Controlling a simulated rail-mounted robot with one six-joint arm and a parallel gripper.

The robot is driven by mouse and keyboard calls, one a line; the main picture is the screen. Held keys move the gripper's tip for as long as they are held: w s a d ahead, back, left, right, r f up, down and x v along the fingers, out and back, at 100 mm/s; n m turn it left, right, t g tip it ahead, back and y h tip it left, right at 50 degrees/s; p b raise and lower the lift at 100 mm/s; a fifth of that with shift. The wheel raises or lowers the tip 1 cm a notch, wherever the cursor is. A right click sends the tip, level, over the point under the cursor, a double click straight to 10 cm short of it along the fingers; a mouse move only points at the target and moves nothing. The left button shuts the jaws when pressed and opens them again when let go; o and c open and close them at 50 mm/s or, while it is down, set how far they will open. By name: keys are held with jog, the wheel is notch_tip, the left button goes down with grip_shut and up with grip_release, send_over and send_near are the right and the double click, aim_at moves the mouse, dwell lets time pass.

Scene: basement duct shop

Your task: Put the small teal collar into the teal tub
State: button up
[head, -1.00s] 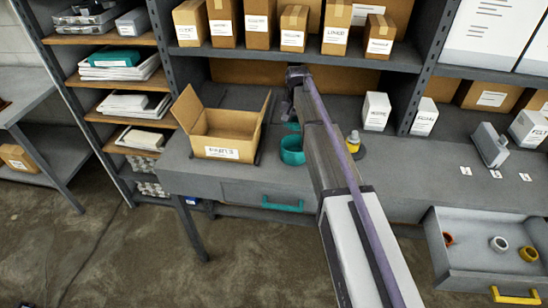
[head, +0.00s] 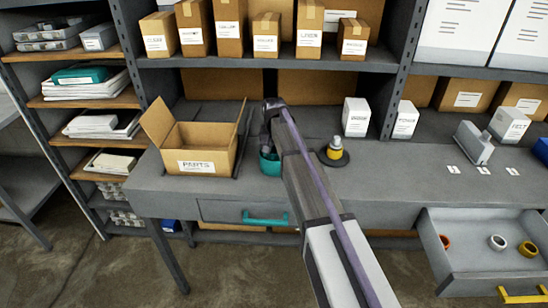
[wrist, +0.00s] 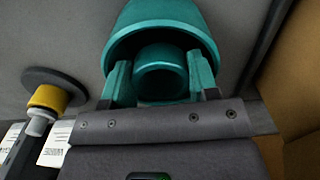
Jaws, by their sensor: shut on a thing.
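The teal tub (head: 267,167) stands on the grey bench right of the parts box, partly covered by my arm. In the wrist view the tub (wrist: 160,18) fills the top middle, its open mouth facing me. The small teal collar (wrist: 162,86) is a short ring between my two teal fingers. My gripper (wrist: 159,66) is shut on it. Collar and fingertips overlap the tub's mouth; I cannot tell how far above or inside the rim they are. In the head view my gripper end (head: 268,147) is at the tub, and the collar cannot be made out.
An open cardboard box (head: 203,148) stands left of the tub. A yellow ring with a pale top (head: 335,149) sits on a dark disc to the right. White boxes (head: 356,117) stand behind. An open drawer (head: 470,262) at right holds several rings. The bench front edge lies close below.

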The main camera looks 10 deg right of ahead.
jog(key=shift+f+b, duration=0.55)
jog(key=shift+b, duration=0.1)
jog(key=o, duration=0.6)
jog(key=shift+r, duration=0.15)
notch_tip(320, 180, up, 13)
jog(key=p, duration=1.4)
jog(key=s+n, duration=0.3)
jog(key=s, duration=3)
jog(key=f+b, duration=0.2)
jog(key=b, duration=0.1)
jog(key=f+b, duration=0.6)
jog(key=shift+w+d+f, duration=0.15)
jog(key=shift+w+d, duration=0.05)
jog(key=shift+w, duration=0.1)
